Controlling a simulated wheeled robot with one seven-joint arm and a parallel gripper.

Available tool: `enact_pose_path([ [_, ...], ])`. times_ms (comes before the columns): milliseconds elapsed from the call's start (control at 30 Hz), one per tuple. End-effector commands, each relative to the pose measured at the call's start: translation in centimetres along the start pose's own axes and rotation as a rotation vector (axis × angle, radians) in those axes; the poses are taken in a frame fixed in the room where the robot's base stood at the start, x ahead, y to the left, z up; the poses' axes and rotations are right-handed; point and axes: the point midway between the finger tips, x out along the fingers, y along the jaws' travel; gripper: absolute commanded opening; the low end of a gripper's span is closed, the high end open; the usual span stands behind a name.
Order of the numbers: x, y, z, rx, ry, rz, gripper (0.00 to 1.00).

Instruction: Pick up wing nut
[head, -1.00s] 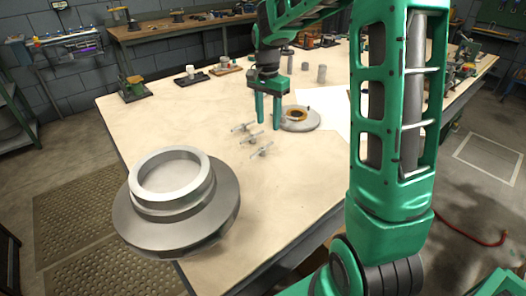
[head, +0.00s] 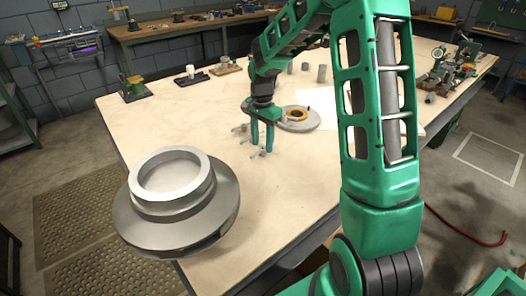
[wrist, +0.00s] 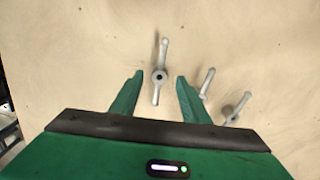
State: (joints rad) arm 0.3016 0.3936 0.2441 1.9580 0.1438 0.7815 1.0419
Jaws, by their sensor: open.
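Three grey wing nuts lie on the pale table top. In the wrist view one wing nut (wrist: 160,76) lies in the gap between my fingertips, its wings running up and down the picture. The second wing nut (wrist: 207,83) and the third wing nut (wrist: 236,107) lie to the right, outside the right finger. My gripper (head: 262,148) points down, open and empty, low over the nuts in the head view. One wing nut (head: 258,155) shows by its fingertips and another (head: 239,128) to its left; the fingers partly hide the group.
A large grey flanged casing part (head: 178,205) stands at the table's near left. A round grey disc (head: 299,124) with an orange ring lies just behind my gripper. Small grey cylinders (head: 322,73) stand farther back. The table front between casing and arm is clear.

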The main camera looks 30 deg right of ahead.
Motion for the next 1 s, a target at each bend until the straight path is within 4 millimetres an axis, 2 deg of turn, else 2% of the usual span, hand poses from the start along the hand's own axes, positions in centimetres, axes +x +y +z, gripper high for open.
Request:
enact_pose_path([
  [133, 1.5, 0.0, 0.0, 0.000, -0.001, 0.001, 0.42],
  [400, 1.7, 0.0, 0.0, 0.000, 0.000, 0.000, 0.42],
  [433, 1.7, 0.0, 0.0, 0.000, 0.000, 0.000, 0.37],
  [600, 1.7, 0.0, -0.1, 0.000, 0.000, 0.000, 0.00],
  [1000, 1.2, 0.0, -0.1, 0.000, 0.001, -0.001, 0.00],
])
